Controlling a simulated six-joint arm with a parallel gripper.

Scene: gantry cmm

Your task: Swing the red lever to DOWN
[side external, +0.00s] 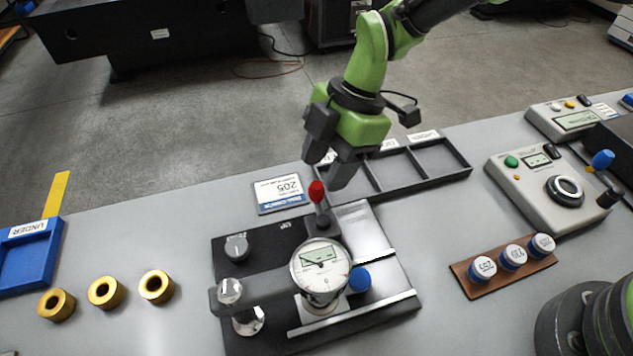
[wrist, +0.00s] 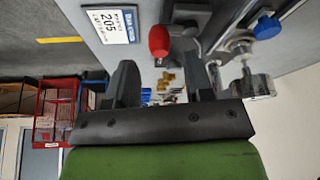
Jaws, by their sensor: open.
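The red lever (side external: 316,191) stands on the dark plate of the gauge fixture (side external: 262,262), its red knob up on a short stem. An UP label shows on the plate to the left of its base; I see no DOWN label. The red knob (wrist: 159,40) also shows in the wrist view, beyond the fingertips and between their lines. My gripper (side external: 329,170) is just above and beside the knob, open, with nothing between its fingers. Both fingers (wrist: 161,78) show apart in the wrist view. I cannot tell whether either touches the knob.
A dial gauge (side external: 320,266) and blue knob (side external: 360,279) are close in front of the lever. A card (side external: 280,194) lies behind left, a black divided tray (side external: 456,156) behind right.

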